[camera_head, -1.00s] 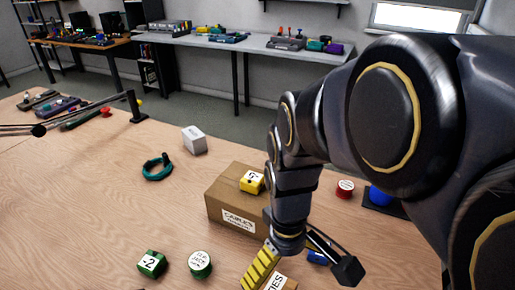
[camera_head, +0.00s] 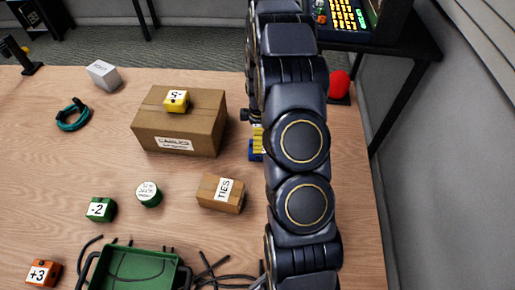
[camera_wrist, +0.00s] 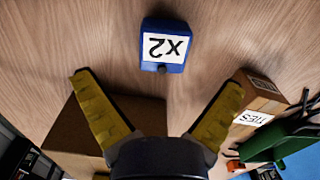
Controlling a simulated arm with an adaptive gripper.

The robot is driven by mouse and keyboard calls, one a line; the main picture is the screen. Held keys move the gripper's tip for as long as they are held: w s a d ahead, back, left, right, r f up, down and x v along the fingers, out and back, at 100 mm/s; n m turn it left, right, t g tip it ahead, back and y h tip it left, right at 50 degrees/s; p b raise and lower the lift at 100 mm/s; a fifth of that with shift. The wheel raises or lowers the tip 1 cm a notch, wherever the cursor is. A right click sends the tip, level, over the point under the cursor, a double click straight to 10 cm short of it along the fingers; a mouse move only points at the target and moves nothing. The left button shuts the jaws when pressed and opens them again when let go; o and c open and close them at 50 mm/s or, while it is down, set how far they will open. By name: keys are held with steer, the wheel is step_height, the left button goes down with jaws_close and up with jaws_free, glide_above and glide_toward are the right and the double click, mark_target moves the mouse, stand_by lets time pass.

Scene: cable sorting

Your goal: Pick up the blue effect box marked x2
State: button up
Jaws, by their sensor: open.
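The blue effect box (camera_wrist: 165,44) with a white x2 label stands on the wooden table in the wrist view, ahead of my fingertips. In the head view only a sliver of the blue box (camera_head: 255,150) shows at the left edge of my arm. My gripper (camera_wrist: 158,92) is open and empty, its two yellow-padded fingers spread wide, with the box centred beyond the gap between them. In the head view my arm hides most of the gripper.
The large cardboard box (camera_head: 180,130) carries a yellow box (camera_head: 176,101) marked -5 or similar. The small TIES box (camera_head: 220,193) stands nearby. A green bin (camera_head: 135,270), orange +3 box (camera_head: 42,273) and green -2 box (camera_head: 100,209) are nearer. A red object (camera_head: 339,84) is at the back right.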

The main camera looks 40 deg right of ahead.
step_height(320, 180, down, 7)
steer(key=shift+s+a+r, duration=0.1)
steer(key=shift+s+a, duration=0.05)
steer(key=c, duration=1.2)
